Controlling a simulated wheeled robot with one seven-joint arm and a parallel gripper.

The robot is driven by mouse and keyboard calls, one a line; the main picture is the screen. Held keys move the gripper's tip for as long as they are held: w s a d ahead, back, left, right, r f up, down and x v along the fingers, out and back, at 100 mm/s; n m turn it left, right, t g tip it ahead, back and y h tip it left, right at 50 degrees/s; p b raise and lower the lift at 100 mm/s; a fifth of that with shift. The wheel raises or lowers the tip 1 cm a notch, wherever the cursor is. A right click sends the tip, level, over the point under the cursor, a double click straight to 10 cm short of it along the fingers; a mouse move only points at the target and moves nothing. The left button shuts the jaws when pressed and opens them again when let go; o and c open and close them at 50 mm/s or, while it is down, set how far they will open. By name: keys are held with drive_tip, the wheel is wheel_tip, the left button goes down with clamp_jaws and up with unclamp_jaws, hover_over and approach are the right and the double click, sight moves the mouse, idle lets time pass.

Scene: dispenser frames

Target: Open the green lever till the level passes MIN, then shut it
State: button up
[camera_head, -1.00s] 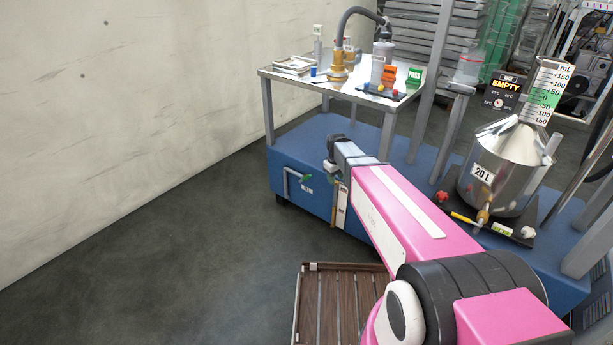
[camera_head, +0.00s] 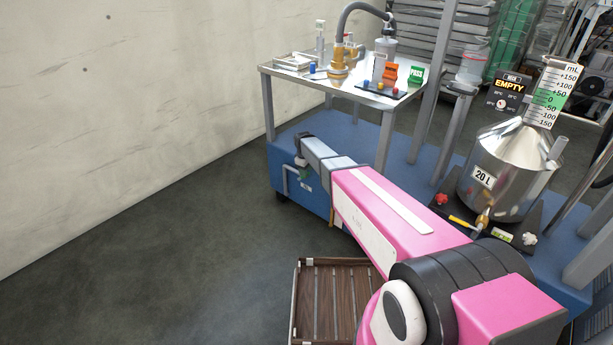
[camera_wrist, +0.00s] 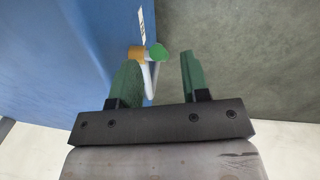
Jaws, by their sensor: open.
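In the wrist view, a small green lever (camera_wrist: 158,53) sits at a brass-coloured valve (camera_wrist: 136,53) on the blue cabinet's side, with a pale bent pipe (camera_wrist: 151,80) by it. My gripper (camera_wrist: 159,66) is open, its two green fingers apart. In the picture the lever lies between and just beyond the fingertips, with no clear contact. In the head view my gripper (camera_head: 302,170) hangs at the front of the blue cabinet (camera_head: 350,200). I cannot make out the lever there. No MIN mark is readable in either view.
A steel 20 L vessel (camera_head: 510,165) stands right, with an mL scale (camera_head: 553,95) and an EMPTY sign (camera_head: 508,88). A steel table (camera_head: 345,85) carries bottles and a hose. A wooden slatted crate (camera_head: 330,300) lies on the floor. The floor at left is clear.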

drive_tip(key=shift+w+d+f, duration=0.1)
drive_tip(key=shift+f, duration=0.85)
drive_tip(key=shift+w+d+f, duration=0.1)
drive_tip(key=shift+f, duration=0.8)
clamp_jaws()
drive_tip(key=shift+a, duration=0.1)
drive_tip(key=w+a+g+h, duration=0.1)
drive_tip(key=w+a+r+g+h, duration=0.1)
drive_tip(key=h, duration=0.1)
drive_tip(key=shift+a+r+g+h, duration=0.2)
drive_tip(key=shift+r+g+h, duration=0.1)
drive_tip(key=shift+g, duration=0.1)
drive_tip(key=shift+w+a+r+n+g+h, duration=0.15)
drive_tip(key=shift+w+a+g+h, duration=0.25)
drive_tip(key=shift+a+g+h, duration=0.25)
drive_tip(key=shift+w+a+r+n+g+h, duration=0.15)
drive_tip(key=shift+w+a+g+h, duration=0.2)
drive_tip(key=shift+g+h, duration=0.35)
drive_tip(key=shift+h, duration=0.25)
unclamp_jaws()
